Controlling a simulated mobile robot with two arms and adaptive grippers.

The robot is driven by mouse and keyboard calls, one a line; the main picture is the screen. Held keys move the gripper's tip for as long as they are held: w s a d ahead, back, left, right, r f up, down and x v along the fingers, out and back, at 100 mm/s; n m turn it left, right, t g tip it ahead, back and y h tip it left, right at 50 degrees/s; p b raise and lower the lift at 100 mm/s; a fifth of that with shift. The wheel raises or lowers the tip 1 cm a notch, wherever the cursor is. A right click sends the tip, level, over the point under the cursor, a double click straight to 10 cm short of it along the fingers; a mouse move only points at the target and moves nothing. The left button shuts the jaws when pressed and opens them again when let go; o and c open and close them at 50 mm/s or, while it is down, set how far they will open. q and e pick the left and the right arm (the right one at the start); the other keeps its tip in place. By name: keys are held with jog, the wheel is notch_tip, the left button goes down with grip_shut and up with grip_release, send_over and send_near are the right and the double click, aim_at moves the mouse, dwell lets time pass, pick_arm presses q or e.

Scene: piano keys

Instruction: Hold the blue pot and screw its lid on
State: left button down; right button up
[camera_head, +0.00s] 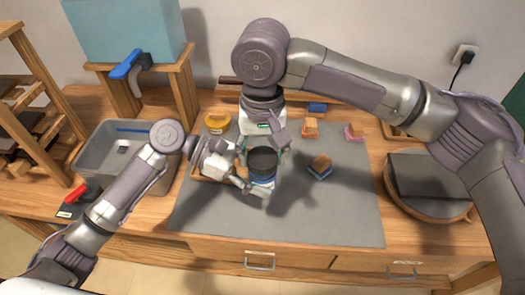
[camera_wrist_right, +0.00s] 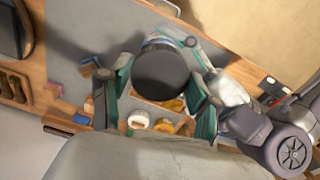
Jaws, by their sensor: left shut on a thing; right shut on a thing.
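The blue pot (camera_head: 262,181) stands upright over the grey mat, mostly hidden by my grippers. Its blue band shows just below the dark round lid (camera_head: 262,160), which sits at the top of the pot; how tightly it is seated I cannot tell. My left gripper (camera_head: 258,186) comes in from the left and is shut on the pot's side, low down. My right gripper (camera_head: 263,155) reaches down from above and is shut on the lid. In the right wrist view the lid (camera_wrist_right: 161,74) is a dark disc between the right fingers, with the left gripper (camera_wrist_right: 225,88) beside it.
The grey mat (camera_head: 330,215) has free room at its front. Several orange, pink and blue blocks, including an orange and blue one (camera_head: 320,166), lie to the right. A yellow item (camera_head: 216,122) is behind left. A grey bin (camera_head: 97,150) stands left and a round board (camera_head: 432,205) right.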

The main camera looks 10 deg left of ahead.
jog(key=shift+f, duration=0.55)
jog(key=m, duration=1.2)
jog(key=shift+a, duration=0.1)
jog(key=m, duration=0.5)
jog(key=o, duration=1)
jog(key=shift+c, duration=0.2)
